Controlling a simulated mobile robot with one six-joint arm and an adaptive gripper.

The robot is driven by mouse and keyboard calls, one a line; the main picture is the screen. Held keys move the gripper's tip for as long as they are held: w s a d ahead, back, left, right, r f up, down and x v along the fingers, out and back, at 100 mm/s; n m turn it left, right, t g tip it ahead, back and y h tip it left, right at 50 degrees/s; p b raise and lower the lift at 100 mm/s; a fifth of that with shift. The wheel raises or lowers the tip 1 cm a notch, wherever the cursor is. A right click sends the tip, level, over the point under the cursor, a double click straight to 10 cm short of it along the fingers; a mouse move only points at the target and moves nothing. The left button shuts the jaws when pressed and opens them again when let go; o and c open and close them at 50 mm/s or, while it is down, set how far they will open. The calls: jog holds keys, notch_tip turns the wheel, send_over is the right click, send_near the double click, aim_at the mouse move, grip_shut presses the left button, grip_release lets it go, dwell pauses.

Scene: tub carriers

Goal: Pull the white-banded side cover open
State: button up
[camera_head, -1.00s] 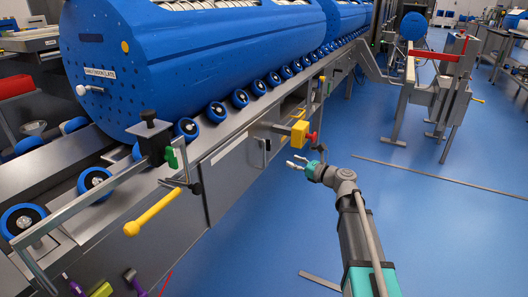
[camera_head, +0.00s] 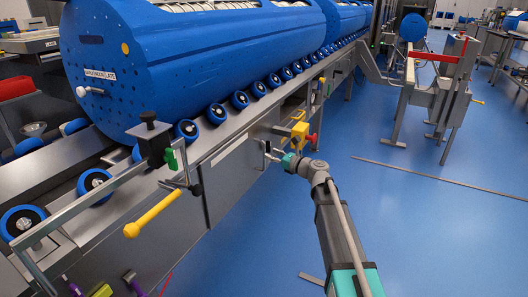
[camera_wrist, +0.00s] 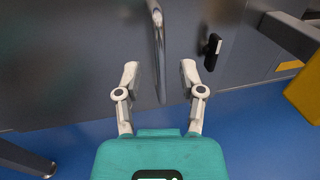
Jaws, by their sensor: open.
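The side cover (camera_head: 232,182) is a grey panel on the machine's side, with a white band (camera_head: 228,150) along its upper part. It looks shut, flush with the side. A thin metal bar handle (camera_head: 264,150) stands out near its right end. My gripper (camera_head: 273,157) is at this handle, partly covering it in the head view. In the wrist view, the handle (camera_wrist: 158,50) runs between the two pale fingers of my open gripper (camera_wrist: 157,78), with a gap on each side. I cannot see any contact.
A black latch-like part (camera_wrist: 212,50) sits right of the handle. A yellow block (camera_head: 299,134) and a red knob (camera_head: 312,138) stick out beyond my gripper. A yellow-handled lever (camera_head: 152,214) juts out nearer. The blue floor (camera_head: 420,220) at right is mostly clear.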

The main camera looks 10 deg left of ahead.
aim_at(264, 167)
jog(key=shift+x, duration=2.2)
grip_shut()
